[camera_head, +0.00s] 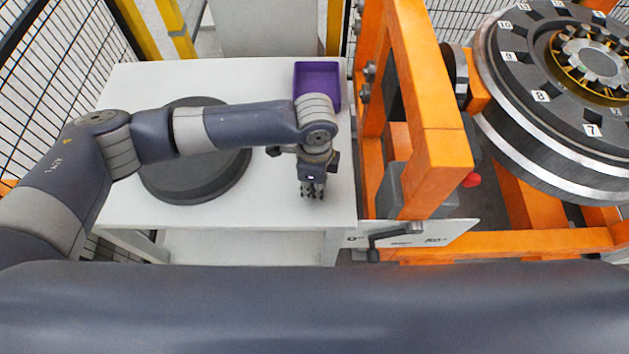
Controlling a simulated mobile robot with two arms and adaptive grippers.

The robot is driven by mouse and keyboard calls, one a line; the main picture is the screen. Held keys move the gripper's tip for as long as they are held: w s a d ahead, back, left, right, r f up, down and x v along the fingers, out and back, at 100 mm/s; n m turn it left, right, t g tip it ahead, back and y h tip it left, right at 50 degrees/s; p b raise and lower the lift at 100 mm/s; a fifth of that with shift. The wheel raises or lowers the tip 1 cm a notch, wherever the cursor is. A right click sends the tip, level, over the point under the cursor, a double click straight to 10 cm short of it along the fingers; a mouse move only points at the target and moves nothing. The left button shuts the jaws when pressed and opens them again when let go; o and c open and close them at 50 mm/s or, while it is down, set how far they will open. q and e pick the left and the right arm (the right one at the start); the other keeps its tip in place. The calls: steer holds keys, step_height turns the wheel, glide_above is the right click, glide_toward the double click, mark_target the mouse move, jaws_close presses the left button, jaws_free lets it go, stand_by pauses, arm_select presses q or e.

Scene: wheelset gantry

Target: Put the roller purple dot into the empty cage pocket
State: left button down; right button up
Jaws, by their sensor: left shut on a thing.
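My left gripper (312,190) points down over the right part of the white table, in front of the purple bin. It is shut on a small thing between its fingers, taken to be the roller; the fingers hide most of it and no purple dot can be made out. The bearing with its yellow cage (566,76) sits at the centre of the large wheel at the upper right. Several rollers show around its hub; which pocket is empty cannot be told at this size. My right gripper is not in view.
The purple bin (317,66) stands at the back right of the white table (270,80). A dark round disc (196,187) lies under my left arm. The orange gantry frame (440,150) rises between the table and the numbered wheel (560,150). The table's front right is clear.

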arm_select(q)
steer(key=c, duration=1.4)
jaws_free()
steer(key=shift+f, duration=0.15)
